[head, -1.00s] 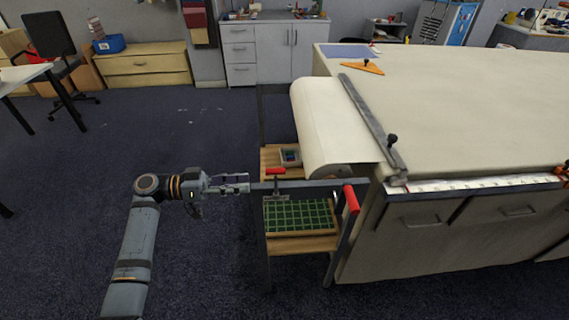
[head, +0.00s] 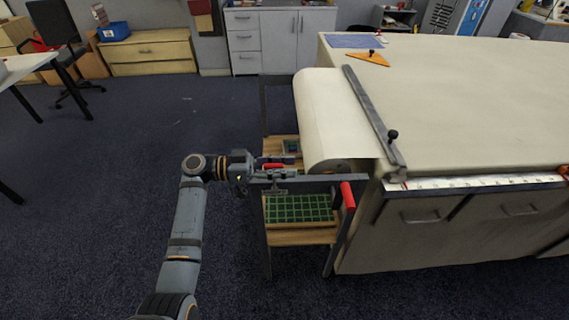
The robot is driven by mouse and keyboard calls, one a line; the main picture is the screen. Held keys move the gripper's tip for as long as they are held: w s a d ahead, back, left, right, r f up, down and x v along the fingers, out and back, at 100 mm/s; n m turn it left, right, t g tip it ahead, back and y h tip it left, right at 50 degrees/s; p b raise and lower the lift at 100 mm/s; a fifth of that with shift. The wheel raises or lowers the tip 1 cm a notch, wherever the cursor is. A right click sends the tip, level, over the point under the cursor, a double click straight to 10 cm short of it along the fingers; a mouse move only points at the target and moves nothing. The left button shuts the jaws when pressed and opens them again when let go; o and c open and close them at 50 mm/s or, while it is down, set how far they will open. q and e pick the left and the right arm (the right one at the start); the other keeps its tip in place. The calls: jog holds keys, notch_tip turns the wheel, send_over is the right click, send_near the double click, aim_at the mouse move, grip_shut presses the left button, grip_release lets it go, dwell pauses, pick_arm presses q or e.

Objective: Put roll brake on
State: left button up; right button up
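A cream cloth roll (head: 325,110) hangs at the left end of the long table, on a dark metal stand. The stand's front bar (head: 320,182) runs below the roll. A red grip (head: 348,195) sits at the bar's right end. A small dark clamp-like part (head: 274,189) sits at its left end; I cannot tell which part is the roll brake. My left gripper (head: 282,172) is at the bar's left end, just behind or above it. Its fingers are small and overlap the stand, so their opening and any contact are unclear. My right gripper is out of view.
A green cutting mat (head: 300,209) lies on the stand's lower wooden shelf (head: 300,237). A metal rail with a black knob (head: 375,115) crosses the table (head: 470,100). An orange triangle (head: 368,58) lies at the back. The floor to the left is clear.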

pick_arm(q)
jog(key=shift+d, duration=0.1)
jog(key=shift+c, duration=0.2)
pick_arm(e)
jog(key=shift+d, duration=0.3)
pick_arm(q)
grip_shut()
